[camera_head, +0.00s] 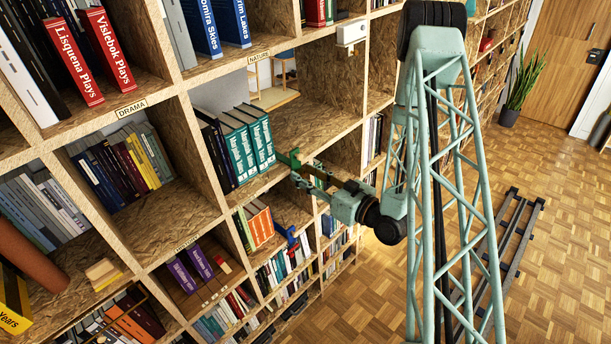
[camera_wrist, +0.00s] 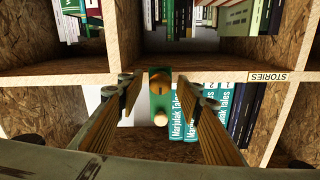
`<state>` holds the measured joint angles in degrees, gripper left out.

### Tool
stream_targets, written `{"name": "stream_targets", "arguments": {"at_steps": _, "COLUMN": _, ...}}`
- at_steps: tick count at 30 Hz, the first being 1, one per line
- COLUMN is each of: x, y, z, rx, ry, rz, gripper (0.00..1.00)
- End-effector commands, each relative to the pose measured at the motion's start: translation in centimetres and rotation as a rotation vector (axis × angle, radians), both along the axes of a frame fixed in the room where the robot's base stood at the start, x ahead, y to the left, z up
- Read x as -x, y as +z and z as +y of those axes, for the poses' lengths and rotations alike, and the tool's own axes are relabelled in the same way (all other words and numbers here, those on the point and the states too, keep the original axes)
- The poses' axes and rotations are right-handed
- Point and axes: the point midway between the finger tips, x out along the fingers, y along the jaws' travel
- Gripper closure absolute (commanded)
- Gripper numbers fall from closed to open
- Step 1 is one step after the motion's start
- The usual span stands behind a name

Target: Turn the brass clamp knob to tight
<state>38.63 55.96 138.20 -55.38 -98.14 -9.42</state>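In the wrist view, a green clamp (camera_wrist: 159,74) sits at the front edge of a shelf board, near the middle of the picture. It bears a round brass knob (camera_wrist: 160,86) with a dark mark across it. A paler round end (camera_wrist: 160,118) shows below it. My gripper (camera_wrist: 157,93) is open, with one finger on each side of the clamp and gaps between. In the head view, the green clamp (camera_head: 289,159) is at the shelf edge, just left of my gripper (camera_head: 304,172), which partly covers that area. The knob's setting is too small to read.
Teal books (camera_head: 240,143) stand on the shelf left of the clamp and show close behind the right finger in the wrist view (camera_wrist: 190,112). A blue object (camera_head: 285,233) sits at the shelf edge below. Upright dividers and shelf boards (camera_wrist: 215,77) surround the gripper.

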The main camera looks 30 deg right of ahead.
Motion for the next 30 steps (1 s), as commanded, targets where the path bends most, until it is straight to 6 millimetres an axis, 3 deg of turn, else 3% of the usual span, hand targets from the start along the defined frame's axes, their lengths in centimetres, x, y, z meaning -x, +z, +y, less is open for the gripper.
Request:
{"name": "stream_targets", "arguments": {"at_steps": 2, "x": 0.00, "y": 0.01, "z": 0.00, "rx": 0.000, "ry": 0.000, "rz": 0.000, "gripper": 0.67}}
{"name": "stream_targets", "arguments": {"at_steps": 10, "x": 0.01, "y": 0.01, "z": 0.00, "rx": 0.000, "ry": 0.000, "rz": 0.000, "gripper": 0.92}}
{"name": "stream_targets", "arguments": {"at_steps": 30, "x": 0.01, "y": -0.04, "z": -0.04, "rx": -0.140, "ry": 0.000, "rz": 0.039, "gripper": 0.92}}
